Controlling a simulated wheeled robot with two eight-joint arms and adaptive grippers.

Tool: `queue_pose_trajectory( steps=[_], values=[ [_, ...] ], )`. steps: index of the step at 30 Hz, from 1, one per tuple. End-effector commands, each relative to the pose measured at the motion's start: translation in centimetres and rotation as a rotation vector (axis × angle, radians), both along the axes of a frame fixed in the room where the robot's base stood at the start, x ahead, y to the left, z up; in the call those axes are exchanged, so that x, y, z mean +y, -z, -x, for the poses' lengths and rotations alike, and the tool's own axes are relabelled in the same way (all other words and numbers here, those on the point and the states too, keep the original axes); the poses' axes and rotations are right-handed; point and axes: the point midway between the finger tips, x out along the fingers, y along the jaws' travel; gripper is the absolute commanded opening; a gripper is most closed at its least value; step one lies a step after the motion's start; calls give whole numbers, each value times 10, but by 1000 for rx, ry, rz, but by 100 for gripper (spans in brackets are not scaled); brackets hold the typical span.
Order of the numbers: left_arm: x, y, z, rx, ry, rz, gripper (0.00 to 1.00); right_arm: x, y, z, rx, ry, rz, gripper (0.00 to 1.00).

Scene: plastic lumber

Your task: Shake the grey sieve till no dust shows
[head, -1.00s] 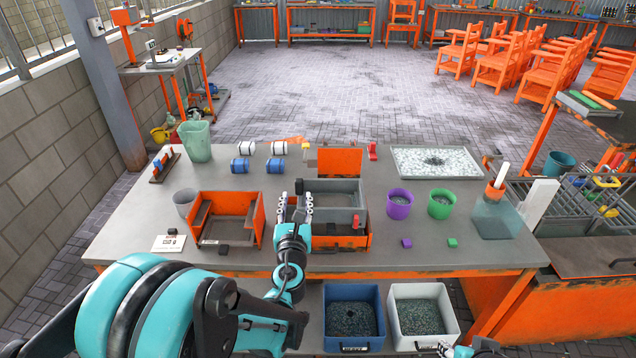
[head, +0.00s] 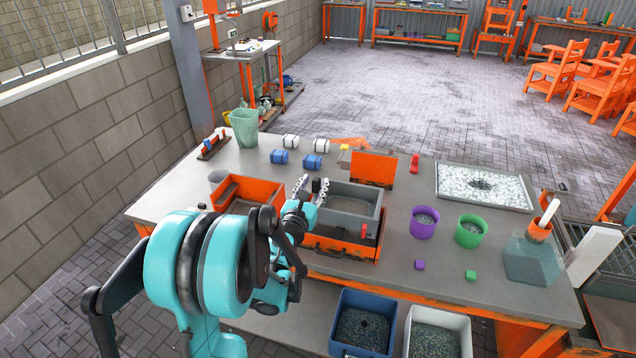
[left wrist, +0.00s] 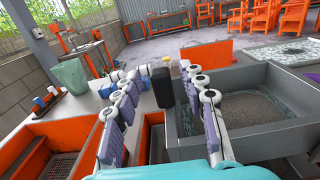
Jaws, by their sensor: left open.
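The grey sieve (head: 368,226) is a rectangular tray set on an orange box (head: 330,248) on the table. Grey granular material covers its floor, as the left wrist view of the sieve (left wrist: 187,148) also shows. A black upright grip (head: 316,185) stands at its left side; it shows large in the left wrist view (left wrist: 163,88). My left gripper (head: 309,187) is open at the sieve's left wall. In the left wrist view its fingers (left wrist: 163,75) spread on either side of the black grip, without visibly closing on it. My right gripper is out of view.
An orange tray (head: 226,192) stands left of the sieve. An upright orange panel (head: 373,168) stands behind it. Purple (head: 424,228) and green (head: 469,236) cups and a tray of white pebbles (head: 455,193) lie to the right. Blue (head: 345,349) and white (head: 411,345) bins sit lower in front.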

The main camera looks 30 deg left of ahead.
Motion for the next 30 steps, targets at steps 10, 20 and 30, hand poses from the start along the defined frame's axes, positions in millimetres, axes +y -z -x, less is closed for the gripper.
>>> queue_pose_trajectory(
  steps=[10,20,30],
  values=[
    [5,0,-22,0,1,0,41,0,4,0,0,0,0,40],
    [5,0,-22,0,0,0,0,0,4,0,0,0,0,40],
    [33,0,-16,0,-5,0,0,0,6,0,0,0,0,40]
  ],
)
